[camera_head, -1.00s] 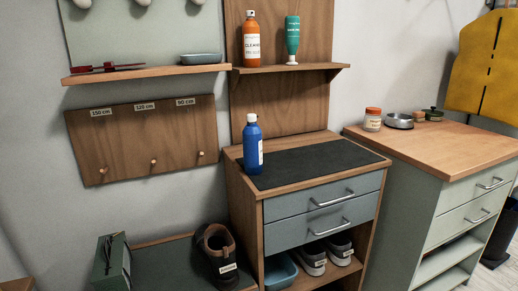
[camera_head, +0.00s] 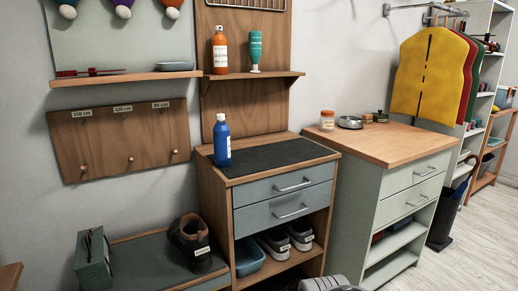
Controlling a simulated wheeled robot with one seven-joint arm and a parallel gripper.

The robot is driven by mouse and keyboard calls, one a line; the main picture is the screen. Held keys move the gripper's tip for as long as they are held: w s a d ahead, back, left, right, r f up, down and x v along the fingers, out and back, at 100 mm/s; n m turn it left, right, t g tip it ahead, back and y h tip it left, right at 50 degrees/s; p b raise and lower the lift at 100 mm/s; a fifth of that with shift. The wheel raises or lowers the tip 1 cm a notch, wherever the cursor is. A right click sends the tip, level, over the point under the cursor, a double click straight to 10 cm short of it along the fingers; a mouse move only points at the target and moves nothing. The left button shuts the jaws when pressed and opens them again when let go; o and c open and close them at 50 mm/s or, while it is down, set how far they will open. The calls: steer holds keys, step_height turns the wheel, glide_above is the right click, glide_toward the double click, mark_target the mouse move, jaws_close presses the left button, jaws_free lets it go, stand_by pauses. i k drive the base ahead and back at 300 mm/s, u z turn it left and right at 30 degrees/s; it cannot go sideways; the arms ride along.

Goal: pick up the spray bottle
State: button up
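Three bottles stand in view, and I cannot tell for certain which is the spray bottle. An orange bottle (camera_head: 219,55) with a white label and a narrow top stands upright on the upper wall shelf. A green bottle (camera_head: 255,48) stands beside it to the right, with its narrow white end down. A blue bottle (camera_head: 222,142) with a white cap stands upright on the left part of the dark mat on the drawer cabinet, below the shelf. My gripper is not in view; only a grey part, probably of my arm, shows at the bottom edge.
The wall shelf (camera_head: 270,74) overhangs the cabinet's dark mat (camera_head: 275,155), which is mostly clear. Right of it, a wooden-topped cabinet (camera_head: 390,142) carries a jar (camera_head: 327,120) and a metal bowl (camera_head: 350,122). Shoes (camera_head: 191,243) and a green box (camera_head: 92,260) sit low at left.

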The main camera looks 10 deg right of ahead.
mark_target(221, 131)
steer(key=z, duration=1.5)
steer(key=i, duration=1.05)
steer(key=u, duration=2.45)
